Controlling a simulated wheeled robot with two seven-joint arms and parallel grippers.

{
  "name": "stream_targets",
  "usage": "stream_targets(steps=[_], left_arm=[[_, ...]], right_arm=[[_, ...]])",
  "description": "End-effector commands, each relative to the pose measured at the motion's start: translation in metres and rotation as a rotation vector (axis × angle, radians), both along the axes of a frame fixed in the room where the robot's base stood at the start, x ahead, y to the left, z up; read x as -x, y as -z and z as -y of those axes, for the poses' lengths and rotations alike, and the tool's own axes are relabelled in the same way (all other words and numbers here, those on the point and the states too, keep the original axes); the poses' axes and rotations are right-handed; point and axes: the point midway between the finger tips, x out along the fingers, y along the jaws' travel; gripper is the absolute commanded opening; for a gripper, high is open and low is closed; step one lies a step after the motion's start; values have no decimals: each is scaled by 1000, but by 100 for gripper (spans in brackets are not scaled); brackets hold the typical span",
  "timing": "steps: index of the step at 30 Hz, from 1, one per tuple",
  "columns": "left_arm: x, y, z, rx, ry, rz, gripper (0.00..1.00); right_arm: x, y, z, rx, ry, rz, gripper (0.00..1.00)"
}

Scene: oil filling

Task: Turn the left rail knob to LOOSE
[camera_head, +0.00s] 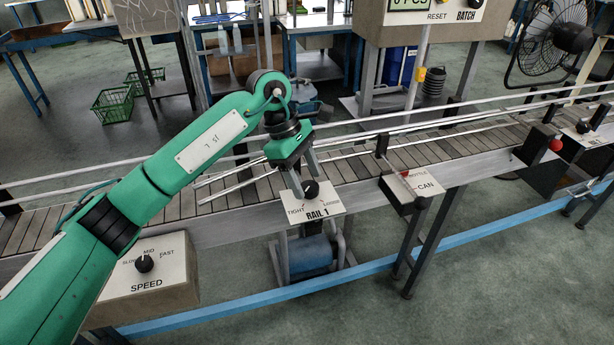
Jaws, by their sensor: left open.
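The left rail knob (311,190) is a small black knob on a white plate marked RAIL 1 (318,208), on the conveyor's front side. TIGHT is printed at its left and LOOSE at its right. My left gripper (305,181) reaches down to the knob from above with its jaws open. One grey finger shows at the knob's left, the other above and behind it. I cannot tell whether either finger touches the knob, or which way its pointer faces. My right gripper is out of view.
The slatted conveyor (232,198) with metal guide rails runs behind the plate. A SPEED box (150,285) with a black knob stands at the lower left. A CAN plate (407,193) and a red button (556,144) lie to the right.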

Motion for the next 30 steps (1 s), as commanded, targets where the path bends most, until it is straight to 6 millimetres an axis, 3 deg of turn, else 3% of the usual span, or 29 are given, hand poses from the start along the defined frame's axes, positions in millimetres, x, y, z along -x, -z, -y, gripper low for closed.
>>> stream_targets(steps=[6, 13, 14, 18, 21, 30], left_arm=[[3, 12, 5, 0, 1, 0, 59], [3, 13, 5, 0, 1, 0, 59], [3, 13, 5, 0, 1, 0, 57], [3, 13, 5, 0, 1, 0, 30], [3, 13, 5, 0, 1, 0, 15], [2, 14, 4, 0, -36, 3, 15]], right_arm=[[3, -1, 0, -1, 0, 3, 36], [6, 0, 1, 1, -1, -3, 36], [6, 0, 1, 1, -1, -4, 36], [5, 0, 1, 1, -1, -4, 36], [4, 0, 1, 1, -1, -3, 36], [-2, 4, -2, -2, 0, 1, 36]])
